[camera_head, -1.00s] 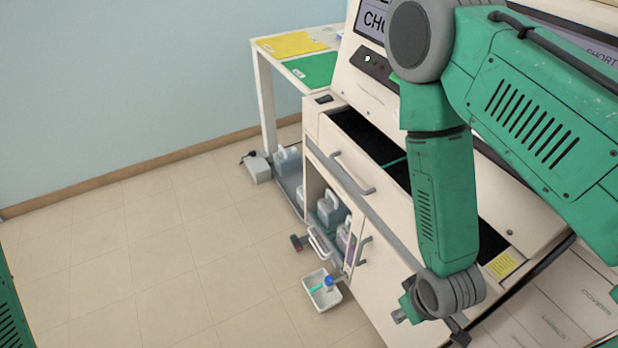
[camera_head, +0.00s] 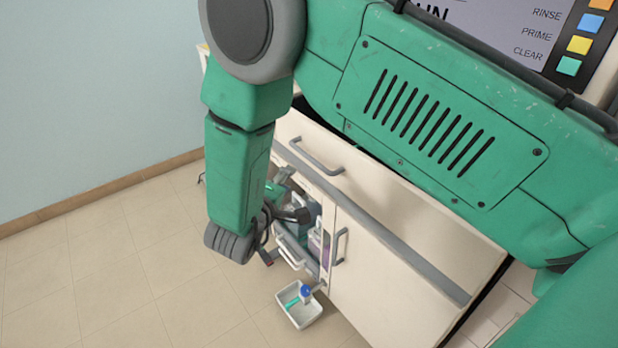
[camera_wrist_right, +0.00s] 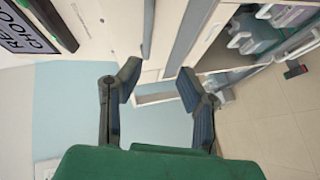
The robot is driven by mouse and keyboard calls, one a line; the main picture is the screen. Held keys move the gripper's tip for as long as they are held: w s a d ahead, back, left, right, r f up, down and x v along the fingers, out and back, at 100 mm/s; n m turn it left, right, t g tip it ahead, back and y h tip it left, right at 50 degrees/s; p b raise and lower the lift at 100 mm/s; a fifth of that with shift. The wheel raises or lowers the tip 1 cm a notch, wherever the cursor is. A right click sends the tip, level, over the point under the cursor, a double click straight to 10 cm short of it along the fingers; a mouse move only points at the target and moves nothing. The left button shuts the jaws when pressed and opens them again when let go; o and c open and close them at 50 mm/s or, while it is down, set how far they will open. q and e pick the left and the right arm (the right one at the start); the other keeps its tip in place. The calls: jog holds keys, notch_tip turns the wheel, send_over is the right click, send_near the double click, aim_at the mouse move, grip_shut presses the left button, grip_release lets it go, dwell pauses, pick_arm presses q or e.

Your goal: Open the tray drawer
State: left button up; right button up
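The white cabinet has an upper drawer front (camera_head: 375,195) with a grey bar handle (camera_head: 315,160); the drawer looks shut. In the right wrist view a grey bar handle (camera_wrist_right: 148,30) stands above the gap between my fingers, apart from them. My right gripper (camera_head: 292,195) is beside the cabinet's left part, below the handle in the head view, partly hidden by my forearm. The right wrist view shows its two fingers (camera_wrist_right: 158,80) spread, with nothing held between them. My left gripper is in neither view.
Below the drawer are an open bay with bottles (camera_head: 318,240) and a door with a handle (camera_head: 340,246). A small white tray (camera_head: 302,318) with a blue-capped item is on the floor. Open floor (camera_head: 130,270) lies left. A screen panel (camera_head: 500,30) is at upper right.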

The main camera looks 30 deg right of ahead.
aim_at(309, 155)
pick_arm(q)
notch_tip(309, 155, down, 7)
jog(key=b, duration=0.5)
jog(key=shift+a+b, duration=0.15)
jog(key=shift+b, duration=0.2)
pick_arm(e)
jog(key=shift+w+d+f+g+h, duration=0.2)
jog(key=shift+w+d+g+h, duration=0.15)
jog(key=shift+w+d, duration=1)
jog(key=shift+w+d+f+g+h, duration=0.2)
jog(key=shift+w+d+g+h, duration=0.3)
jog(key=shift+d, duration=1.5)
jog(key=shift+w+d+f+g+h, duration=0.15)
jog(key=shift+w+d+f+g, duration=0.1)
jog(key=shift+w+d, duration=1.15)
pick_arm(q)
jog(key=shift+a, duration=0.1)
pick_arm(e)
jog(key=shift+s+d, duration=0.2)
jog(key=shift+s, duration=0.1)
grip_shut()
